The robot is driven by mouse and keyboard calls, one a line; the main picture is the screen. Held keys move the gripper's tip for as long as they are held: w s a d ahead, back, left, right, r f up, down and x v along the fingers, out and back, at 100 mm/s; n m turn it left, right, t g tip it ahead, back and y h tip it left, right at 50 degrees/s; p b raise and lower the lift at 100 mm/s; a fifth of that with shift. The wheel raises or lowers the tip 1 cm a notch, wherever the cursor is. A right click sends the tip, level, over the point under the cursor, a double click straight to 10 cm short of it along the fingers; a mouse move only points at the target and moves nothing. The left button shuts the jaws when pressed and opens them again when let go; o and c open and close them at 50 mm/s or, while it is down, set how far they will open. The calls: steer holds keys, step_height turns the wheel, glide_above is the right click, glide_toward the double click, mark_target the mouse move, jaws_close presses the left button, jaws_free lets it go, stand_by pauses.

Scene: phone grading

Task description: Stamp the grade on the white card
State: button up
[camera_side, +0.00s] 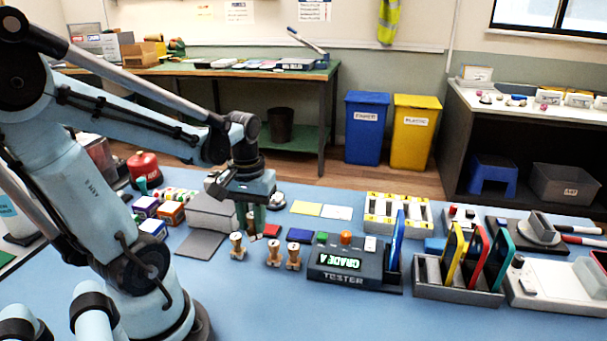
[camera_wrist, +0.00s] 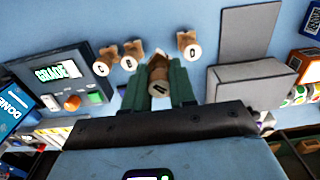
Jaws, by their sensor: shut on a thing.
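My gripper (camera_side: 252,218) is shut on a wooden stamp; the wrist view shows that stamp (camera_wrist: 158,86), marked A, between my gripper's green fingers (camera_wrist: 160,84). In the side view the fingers mostly hide it. The white card (camera_side: 337,213) lies flat on the blue table beside a yellow card (camera_side: 306,208), to the right of my gripper. A red pad (camera_side: 271,231) and a blue pad (camera_side: 299,235) lie close to the right of my gripper. The tester (camera_side: 345,263) display reads GRADE A. It also shows in the wrist view (camera_wrist: 62,80).
Three other stamps, B (camera_wrist: 131,57), C (camera_wrist: 105,60) and D (camera_wrist: 188,47), stand near my gripper. A grey box (camera_side: 212,212) is to its left. A blue phone (camera_side: 397,240) stands at the tester's right end. A rack (camera_side: 455,285) holds upright phones further right.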

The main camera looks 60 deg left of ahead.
mark_target(253, 231)
steer(key=shift+f, duration=2.55)
steer(key=shift+f, duration=0.65)
steer(key=o, duration=0.9)
steer(key=shift+r, duration=0.1)
steer(key=shift+r, duration=5.85)
steer(key=w+d+m+t, duration=0.2)
steer(key=d+m, duration=0.1)
steer(key=d, duration=0.1)
steer(key=w+d+m+t, duration=0.2)
steer(key=d+m, duration=0.1)
steer(key=d, duration=0.1)
steer(key=w+d+m+t, duration=0.3)
steer(key=d, duration=0.1)
steer(key=shift+w+d, duration=0.1)
